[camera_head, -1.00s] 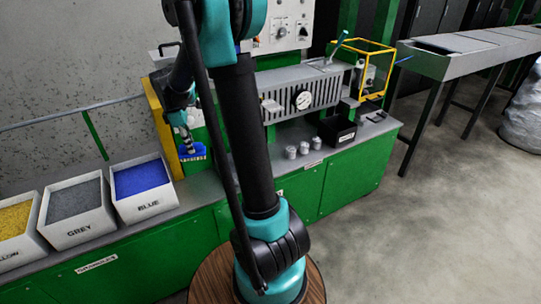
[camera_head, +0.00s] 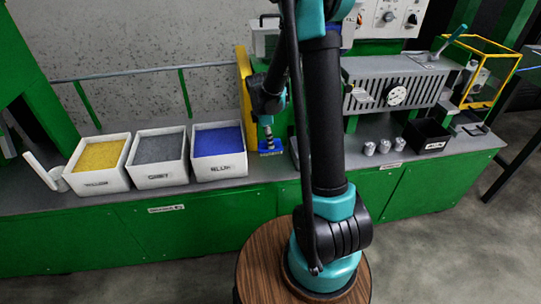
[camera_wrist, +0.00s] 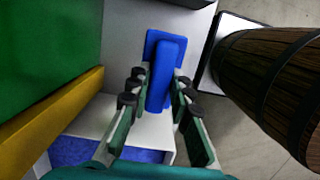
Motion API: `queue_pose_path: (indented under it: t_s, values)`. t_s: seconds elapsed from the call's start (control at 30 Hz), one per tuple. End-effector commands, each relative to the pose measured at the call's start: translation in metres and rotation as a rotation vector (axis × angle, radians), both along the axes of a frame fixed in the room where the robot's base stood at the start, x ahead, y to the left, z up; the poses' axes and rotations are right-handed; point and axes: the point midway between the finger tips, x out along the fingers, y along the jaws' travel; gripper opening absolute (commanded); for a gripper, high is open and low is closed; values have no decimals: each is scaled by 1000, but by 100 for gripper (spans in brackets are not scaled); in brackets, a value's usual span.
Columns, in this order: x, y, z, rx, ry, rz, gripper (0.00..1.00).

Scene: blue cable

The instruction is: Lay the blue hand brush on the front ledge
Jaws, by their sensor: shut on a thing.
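The blue hand brush (camera_head: 270,152) is at the grey front ledge (camera_head: 262,172) of the green bench, just right of the blue bin. In the wrist view the brush (camera_wrist: 166,66) lies lengthwise between the two fingers, with the grey ledge beneath it. My gripper (camera_head: 267,138) points down onto the brush, and its fingers (camera_wrist: 158,88) are shut on the brush's handle. Whether the brush touches the ledge or is just above it, I cannot tell.
White bins of yellow (camera_head: 100,182), grey (camera_head: 160,177) and blue (camera_head: 220,172) material stand left of the brush. A yellow panel (camera_head: 244,90) rises behind it. Small metal cylinders (camera_head: 384,146) and a black box (camera_head: 428,148) sit further right.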

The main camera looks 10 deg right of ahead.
Motion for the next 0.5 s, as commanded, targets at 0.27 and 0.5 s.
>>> queue_pose_path:
  t_s: [0.27,0.5]
  values:
    - [0,0,-38,0,0,0,0]
    - [0,0,-54,0,0,0,0]
